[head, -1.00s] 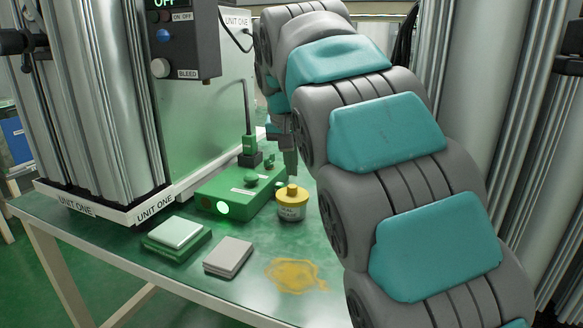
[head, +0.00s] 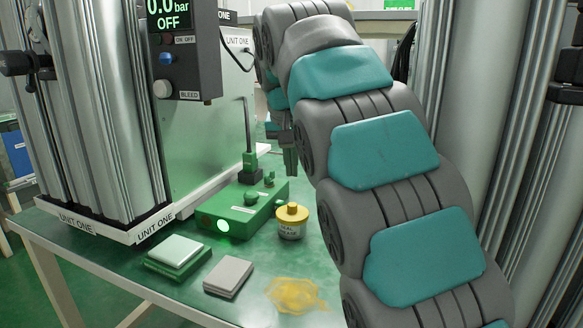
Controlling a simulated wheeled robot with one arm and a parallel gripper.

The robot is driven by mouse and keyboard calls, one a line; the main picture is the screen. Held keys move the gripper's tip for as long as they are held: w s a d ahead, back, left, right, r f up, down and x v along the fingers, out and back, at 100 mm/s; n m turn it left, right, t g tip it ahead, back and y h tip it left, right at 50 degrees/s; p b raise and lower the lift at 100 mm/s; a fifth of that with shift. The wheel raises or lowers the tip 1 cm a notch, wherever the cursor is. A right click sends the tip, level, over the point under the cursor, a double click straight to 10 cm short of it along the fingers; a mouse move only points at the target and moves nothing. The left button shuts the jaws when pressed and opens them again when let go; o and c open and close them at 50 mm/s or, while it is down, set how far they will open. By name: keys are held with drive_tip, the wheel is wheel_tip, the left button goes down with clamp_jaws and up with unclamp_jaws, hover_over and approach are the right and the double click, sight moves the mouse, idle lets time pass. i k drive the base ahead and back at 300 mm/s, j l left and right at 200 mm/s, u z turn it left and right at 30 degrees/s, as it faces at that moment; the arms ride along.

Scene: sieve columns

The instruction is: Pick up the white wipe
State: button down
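A white, slightly greenish square wipe (head: 176,251) lies on a green block or holder (head: 160,272) at the left front of the green table. A flat light grey square stack (head: 229,275) lies to its right. My gripper (head: 289,158) hangs above the back of the table, up and to the right of both, well apart from them. My arm partly hides it, so whether its fingers are open or shut is unclear. I see nothing held in it.
A green box (head: 237,212) with knobs and a lit white light stands behind the wipes. A yellow-lidded tub (head: 292,221) stands right of it. A yellow smear (head: 296,294) lies on the table (head: 120,268) front. Metal columns rise at left and right.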

sight(228, 275)
drive_tip(key=k, duration=1)
